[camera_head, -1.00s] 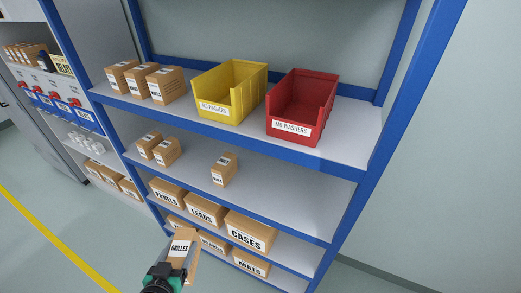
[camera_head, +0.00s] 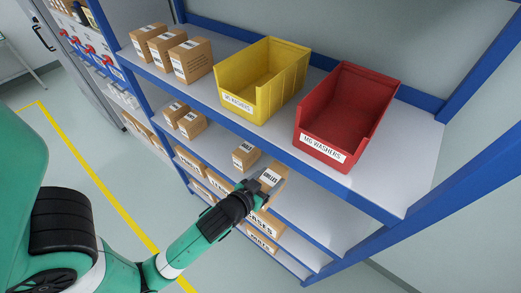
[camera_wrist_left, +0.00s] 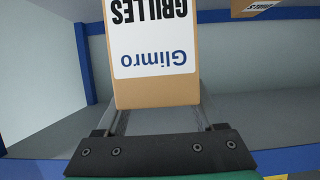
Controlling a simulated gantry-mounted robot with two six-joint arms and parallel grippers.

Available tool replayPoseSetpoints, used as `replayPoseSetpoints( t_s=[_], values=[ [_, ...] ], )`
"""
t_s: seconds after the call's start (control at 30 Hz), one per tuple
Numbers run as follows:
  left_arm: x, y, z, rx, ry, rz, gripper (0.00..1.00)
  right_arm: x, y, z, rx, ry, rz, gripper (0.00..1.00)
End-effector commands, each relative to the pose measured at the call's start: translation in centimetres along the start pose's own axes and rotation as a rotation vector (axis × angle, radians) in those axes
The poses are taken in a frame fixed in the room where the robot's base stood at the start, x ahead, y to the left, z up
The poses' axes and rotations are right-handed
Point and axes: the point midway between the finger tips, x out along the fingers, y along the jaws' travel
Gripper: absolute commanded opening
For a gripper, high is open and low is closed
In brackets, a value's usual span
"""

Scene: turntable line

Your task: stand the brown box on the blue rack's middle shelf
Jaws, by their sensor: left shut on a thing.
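The brown box (camera_head: 275,188), with a white label reading GRILLES, is in my left gripper (camera_head: 258,191). The gripper is shut on it at the front of the blue rack (camera_head: 340,182). In the head view the box overlaps the middle shelf (camera_head: 315,212), right of a small brown box (camera_head: 246,155) standing there. I cannot tell whether the held box touches the shelf. In the left wrist view the held box (camera_wrist_left: 155,80) fills the upper middle between the fingers, its label upside down. My right gripper is not in view.
The shelf above holds a yellow bin (camera_head: 262,85), a red bin (camera_head: 340,120) and three brown boxes (camera_head: 190,60). Two small boxes (camera_head: 185,118) stand at the middle shelf's left. Larger boxes fill the lower shelves. The middle shelf's right part looks clear.

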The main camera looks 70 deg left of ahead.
Motion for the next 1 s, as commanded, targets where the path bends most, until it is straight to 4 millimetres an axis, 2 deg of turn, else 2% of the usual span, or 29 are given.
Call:
replayPoseSetpoints(
  t_s=[0.17,0.3,0.5,0.6,0.77,1.0],
  values=[
    [4.8,-2.1,0.9,-0.006,0.008,-0.009,0.00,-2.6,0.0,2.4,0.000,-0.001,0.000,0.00],
    [8.6,-3.7,0.6,-0.004,0.003,-0.007,0.00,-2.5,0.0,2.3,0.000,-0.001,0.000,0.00],
    [13.1,-5.0,3.4,-0.001,0.001,-0.004,0.00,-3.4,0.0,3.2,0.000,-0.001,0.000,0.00],
    [14.1,-5.2,3.8,-0.001,0.003,-0.002,0.00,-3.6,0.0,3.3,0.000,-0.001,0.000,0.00],
    [14.4,-5.4,4.0,0.000,0.004,-0.002,0.00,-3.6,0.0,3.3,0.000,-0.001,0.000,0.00],
    [16.1,-5.5,7.0,0.000,0.001,-0.002,0.00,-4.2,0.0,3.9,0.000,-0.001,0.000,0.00]
  ],
)
